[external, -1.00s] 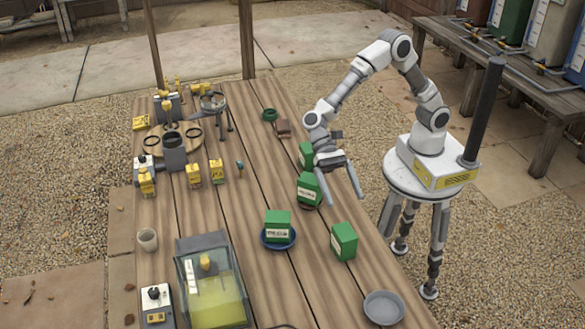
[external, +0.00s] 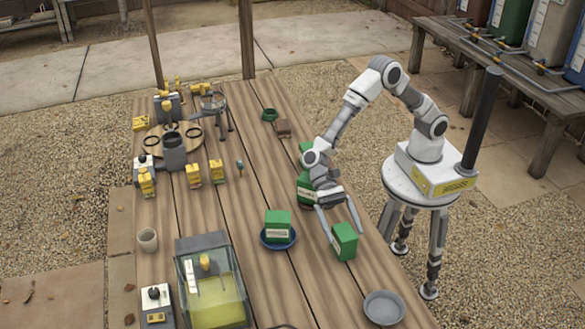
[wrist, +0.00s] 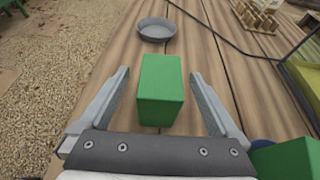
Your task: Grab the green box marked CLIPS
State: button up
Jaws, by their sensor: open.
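Several green boxes with white labels stand on the wooden table. I cannot read which one is marked CLIPS. My gripper (external: 346,236) is open, pointing down at the front-right green box (external: 344,241). In the wrist view that green box (wrist: 160,90) stands between the two open fingers (wrist: 160,74), with gaps on both sides; its label is not visible there. Another green box (external: 278,226) sits in a blue dish (external: 264,241) to its left. A third green box (external: 305,189) is behind my gripper, partly hidden by it, and another (external: 305,149) is further back.
A grey dish (external: 384,307) lies beyond the box, also in the wrist view (wrist: 156,30). A glass tank (external: 212,285) with yellow contents stands at left. Yellow boxes (external: 193,175) stand further back. The table around the front-right box is mostly clear.

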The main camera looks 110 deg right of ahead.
jog(key=shift+x, duration=0.8)
jog(key=c, duration=1.5)
jog(key=shift+c, duration=0.2)
jog(key=shift+r, duration=0.15)
